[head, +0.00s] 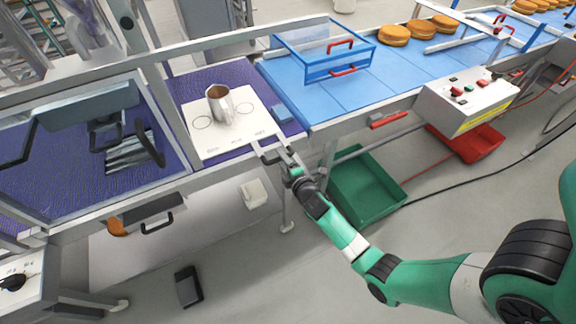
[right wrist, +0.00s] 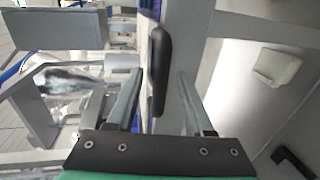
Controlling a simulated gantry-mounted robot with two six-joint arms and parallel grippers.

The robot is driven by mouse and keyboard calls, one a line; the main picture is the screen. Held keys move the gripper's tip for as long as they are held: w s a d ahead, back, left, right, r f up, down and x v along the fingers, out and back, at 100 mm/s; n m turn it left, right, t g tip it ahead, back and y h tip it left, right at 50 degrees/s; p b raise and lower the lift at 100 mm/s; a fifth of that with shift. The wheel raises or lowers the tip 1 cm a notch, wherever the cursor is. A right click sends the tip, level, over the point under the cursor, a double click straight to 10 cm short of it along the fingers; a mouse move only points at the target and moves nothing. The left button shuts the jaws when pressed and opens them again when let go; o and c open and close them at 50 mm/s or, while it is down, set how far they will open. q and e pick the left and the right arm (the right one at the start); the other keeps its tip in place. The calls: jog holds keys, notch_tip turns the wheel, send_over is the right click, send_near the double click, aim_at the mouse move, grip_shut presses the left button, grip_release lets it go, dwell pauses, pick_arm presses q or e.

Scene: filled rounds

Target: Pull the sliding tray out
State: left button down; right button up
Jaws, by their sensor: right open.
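A white plate with printed circles (head: 239,136), which looks like the sliding tray, lies on the purple belt at the near end of the blue conveyor. A metal jug (head: 221,104) stands upright on it. My right gripper (head: 272,154) is open at the plate's near right corner. In the right wrist view its fingers (right wrist: 157,103) are spread, with a dark handle-like bar (right wrist: 160,70) and a grey rail showing between them. I cannot tell whether either finger touches the bar. My left gripper is not in view.
A clear-panelled hatch with dark handles (head: 95,130) covers the belt at left. A blue guard with red handles (head: 340,66) stands over the conveyor. A green crate (head: 365,215), a red crate (head: 470,147) and a control box (head: 466,100) are at right.

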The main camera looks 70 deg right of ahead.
jog(key=p+v, duration=0.1)
jog(key=v, duration=0.9)
jog(key=shift+s+a, duration=0.25)
jog(key=shift+s, duration=0.05)
jog(key=shift+w+r, duration=0.1)
